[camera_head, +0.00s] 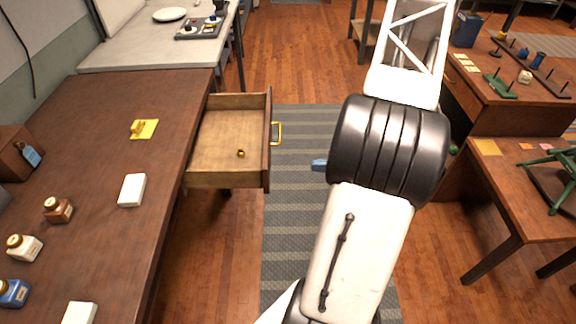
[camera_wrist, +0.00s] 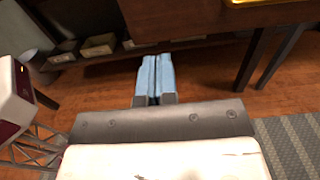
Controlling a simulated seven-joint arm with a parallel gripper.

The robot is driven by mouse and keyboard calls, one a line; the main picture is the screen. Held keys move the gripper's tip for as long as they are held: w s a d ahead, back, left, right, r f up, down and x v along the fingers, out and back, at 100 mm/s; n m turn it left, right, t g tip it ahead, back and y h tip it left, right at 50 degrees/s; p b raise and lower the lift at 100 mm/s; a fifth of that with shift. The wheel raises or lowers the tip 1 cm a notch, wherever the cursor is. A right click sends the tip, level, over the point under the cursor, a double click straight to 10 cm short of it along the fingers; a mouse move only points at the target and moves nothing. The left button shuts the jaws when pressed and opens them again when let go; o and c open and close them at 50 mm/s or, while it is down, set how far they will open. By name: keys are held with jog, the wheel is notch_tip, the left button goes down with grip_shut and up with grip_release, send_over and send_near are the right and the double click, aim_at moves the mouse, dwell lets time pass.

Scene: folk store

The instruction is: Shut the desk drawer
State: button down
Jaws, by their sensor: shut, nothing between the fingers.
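The desk drawer (camera_head: 228,176) is pulled out from the right side of the brown desk (camera_head: 105,100). It has a dark front panel with a yellow handle (camera_head: 277,133), and a small gold object (camera_head: 241,153) lies inside. My gripper (camera_head: 319,165) shows as blue fingertips to the right of the drawer front, apart from it; my arm hides the rest. In the wrist view my gripper (camera_wrist: 155,80) has its two blue fingers together, with nothing between them. Brown wood and part of a yellow handle (camera_wrist: 270,2) show at the top there, apparently the drawer front.
Bottles, white blocks (camera_head: 132,190) and a yellow pad (camera_head: 144,129) sit on the desk. A grey table (camera_head: 150,52) stands behind it. Another wooden desk (camera_head: 525,108) is on the right. A striped rug (camera_head: 295,215) lies on the open floor between the desks.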

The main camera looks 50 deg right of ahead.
aim_at(238, 166)
jog(key=shift+w+a, duration=0.1)
jog(key=x, duration=1.3)
jog(key=shift+w+a, duration=0.2)
jog(key=shift+w+a, duration=0.15)
dwell(0.5)
jog(key=x, duration=2.7)
jog(key=shift+w+a+f, duration=0.1)
jog(key=shift+f, duration=0.05)
jog(key=shift+w, duration=0.1)
jog(key=shift+v, duration=7.4)
jog(key=shift+a, duration=0.1)
